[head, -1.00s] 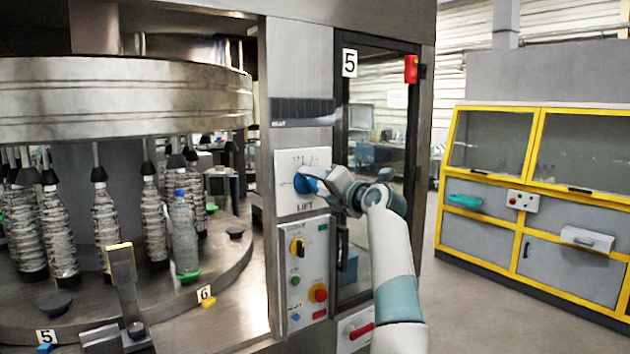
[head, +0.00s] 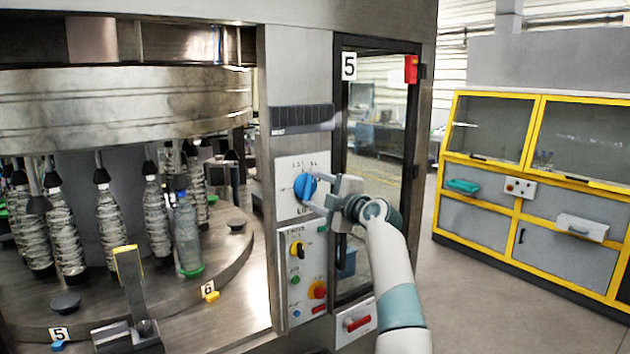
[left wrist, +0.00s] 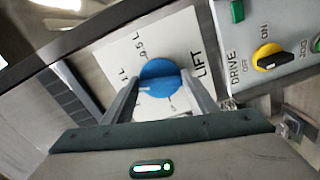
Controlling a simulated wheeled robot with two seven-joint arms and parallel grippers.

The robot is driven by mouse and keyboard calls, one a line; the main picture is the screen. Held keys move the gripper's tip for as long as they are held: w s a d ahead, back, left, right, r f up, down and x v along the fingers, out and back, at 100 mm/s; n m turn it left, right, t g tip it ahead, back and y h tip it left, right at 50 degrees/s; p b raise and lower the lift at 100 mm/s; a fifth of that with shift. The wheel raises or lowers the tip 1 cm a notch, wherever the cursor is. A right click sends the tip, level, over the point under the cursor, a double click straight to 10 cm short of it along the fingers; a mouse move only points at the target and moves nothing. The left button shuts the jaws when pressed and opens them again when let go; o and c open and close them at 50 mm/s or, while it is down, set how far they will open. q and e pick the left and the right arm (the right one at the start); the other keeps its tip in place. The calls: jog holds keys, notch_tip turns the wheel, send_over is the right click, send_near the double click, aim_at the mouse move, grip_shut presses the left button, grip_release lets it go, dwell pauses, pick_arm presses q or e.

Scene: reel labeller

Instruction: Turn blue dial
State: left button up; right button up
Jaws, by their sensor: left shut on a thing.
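The blue dial (head: 306,187) sits on a white plate marked LIFT (head: 287,206) on the machine's steel column. It also shows in the left wrist view (left wrist: 158,77), with a raised grip bar across its face. My left gripper (head: 315,190) reaches it from the right, its two fingers on either side of the dial. In the left wrist view the fingers (left wrist: 159,84) are closed on the dial's sides. Part of the scale around the dial is hidden by the fingers. My right gripper is not in view.
Below is a DRIVE panel with a yellow-black switch (head: 297,250) and a red knob (head: 317,290). A glass door (head: 378,150) marked 5 stands right of the column. Bottles (head: 112,230) stand on the carousel at left. Yellow-framed cabinets (head: 470,215) stand at right, with open floor before them.

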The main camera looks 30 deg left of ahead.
pick_arm(q)
jog(key=shift+r+m+p, duration=0.1)
jog(key=shift+m+p, duration=0.25)
jog(key=shift+m, duration=0.45)
jog(key=o, duration=1.1)
jog(key=shift+f, duration=0.2)
jog(key=shift+d, duration=0.1)
